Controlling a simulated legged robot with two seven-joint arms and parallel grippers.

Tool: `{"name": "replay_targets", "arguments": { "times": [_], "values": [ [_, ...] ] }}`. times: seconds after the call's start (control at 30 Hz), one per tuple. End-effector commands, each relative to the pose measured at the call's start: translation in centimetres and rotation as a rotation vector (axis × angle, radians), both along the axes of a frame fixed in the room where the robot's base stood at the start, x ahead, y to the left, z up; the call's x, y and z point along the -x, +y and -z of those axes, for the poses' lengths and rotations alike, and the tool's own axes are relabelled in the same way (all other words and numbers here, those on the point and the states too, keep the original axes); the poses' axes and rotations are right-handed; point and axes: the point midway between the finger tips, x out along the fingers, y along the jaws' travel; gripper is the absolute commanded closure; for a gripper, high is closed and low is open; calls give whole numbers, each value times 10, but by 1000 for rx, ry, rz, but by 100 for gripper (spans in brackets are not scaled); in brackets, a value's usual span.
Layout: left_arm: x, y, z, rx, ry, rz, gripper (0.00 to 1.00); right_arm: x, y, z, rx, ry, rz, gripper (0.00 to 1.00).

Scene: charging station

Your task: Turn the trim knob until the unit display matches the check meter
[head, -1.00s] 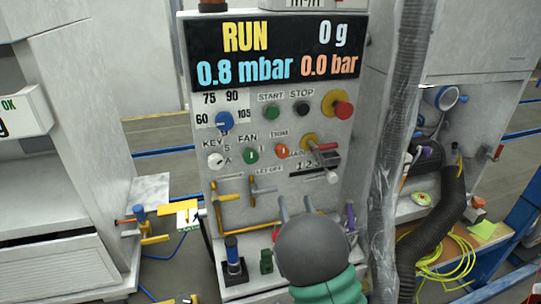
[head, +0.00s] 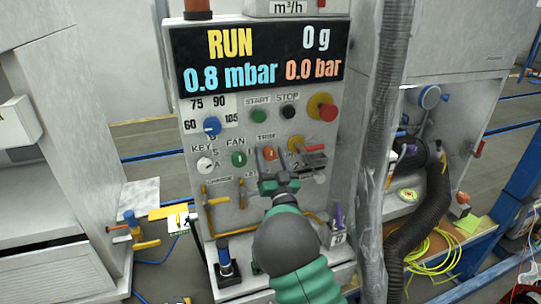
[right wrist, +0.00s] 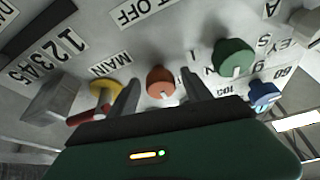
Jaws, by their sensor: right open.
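The orange trim knob (head: 269,154) is on the front panel, right of the green FAN knob (head: 239,159). The unit display (head: 260,57) above reads RUN, 0 g, 0.8 mbar and 0.0 bar. My right gripper (head: 265,160) is open at the panel, its fingers on either side of the trim knob. The right wrist view shows the orange knob (right wrist: 160,82) between the two fingers (right wrist: 158,90); I cannot tell whether they touch it. A box marked m³/h (head: 297,7) is cut off at the top; its reading is out of view. My left gripper is not in view.
Close by are the blue dial (head: 212,126), green START (head: 259,115), black STOP (head: 288,112), a red-and-yellow stop button (head: 322,107) and a red-handled yellow switch (head: 298,144). Yellow handles (head: 216,203) are below. A grey hose (head: 382,150) hangs right.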

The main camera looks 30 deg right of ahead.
Motion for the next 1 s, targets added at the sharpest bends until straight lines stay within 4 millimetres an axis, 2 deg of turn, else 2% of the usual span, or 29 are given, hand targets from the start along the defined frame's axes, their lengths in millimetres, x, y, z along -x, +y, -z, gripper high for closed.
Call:
{"name": "replay_targets", "arguments": {
  "times": [0.2, 0.23, 0.6, 0.67, 1.0],
  "values": [
    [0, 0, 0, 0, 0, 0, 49, 0, -1, 0, 0, 0, 1, 43],
    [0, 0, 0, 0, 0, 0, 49, 0, -1, 0, 0, 0, 1, 45],
    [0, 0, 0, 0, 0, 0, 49, 0, -1, 0, 0, 0, 1, 94],
    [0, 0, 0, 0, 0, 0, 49, 0, -1, 0, 0, 0, 1, 100],
    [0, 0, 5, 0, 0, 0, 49, 0, -1, 2, 36, 9, 1, 100]
  ]
}}
